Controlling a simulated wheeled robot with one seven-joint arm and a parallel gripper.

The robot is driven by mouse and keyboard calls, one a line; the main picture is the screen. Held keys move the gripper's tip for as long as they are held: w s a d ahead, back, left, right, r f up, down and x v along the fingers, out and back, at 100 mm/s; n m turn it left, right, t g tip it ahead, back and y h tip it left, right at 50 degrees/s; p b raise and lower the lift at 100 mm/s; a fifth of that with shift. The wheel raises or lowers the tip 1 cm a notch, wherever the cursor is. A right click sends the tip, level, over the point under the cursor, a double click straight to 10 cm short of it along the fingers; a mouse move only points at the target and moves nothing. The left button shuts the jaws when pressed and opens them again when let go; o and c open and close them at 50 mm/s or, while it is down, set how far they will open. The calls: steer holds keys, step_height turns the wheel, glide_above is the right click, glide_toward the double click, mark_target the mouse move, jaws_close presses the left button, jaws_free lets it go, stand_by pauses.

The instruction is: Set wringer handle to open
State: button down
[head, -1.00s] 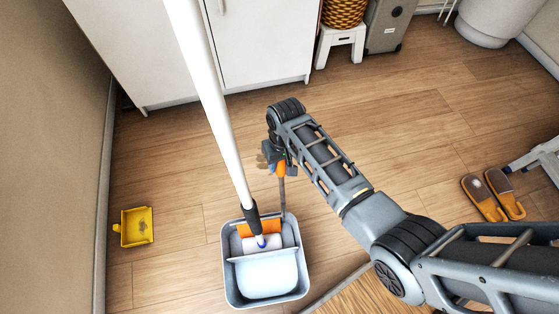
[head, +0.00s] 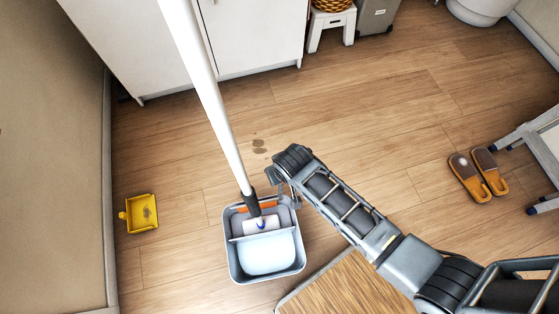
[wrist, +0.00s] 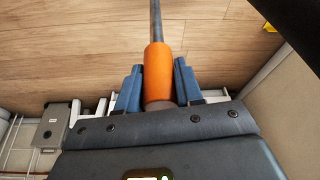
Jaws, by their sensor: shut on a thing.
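A grey-blue mop bucket (head: 230,258) stands on the floor, with pale water in its front part. A mop with a long white pole (head: 205,85) leans out of it, its head over the wringer. An orange part of the wringer (head: 241,209) shows at the bucket's back. My gripper (head: 277,178) is at the bucket's back right corner. In the wrist view, the blue fingers of my gripper (wrist: 158,88) are shut on the orange wringer handle (wrist: 158,70), with its grey rod (wrist: 155,20) running away from me. The handle is largely hidden in the head view.
A yellow dustpan (head: 140,213) lies at left. Dark stains (head: 259,146) mark the floor behind the bucket. A wooden surface (head: 350,285) is close at front right. Slippers (head: 478,175) lie at right, and white cabinets (head: 255,35) stand behind. Floor between is clear.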

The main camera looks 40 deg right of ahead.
steer(key=shift+s+a+f, duration=0.1)
steer(key=shift+s+f, duration=0.05)
steer(key=c, duration=0.8)
jaws_free()
steer(key=shift+p+v, duration=0.65)
steer(key=shift+v, duration=3.3)
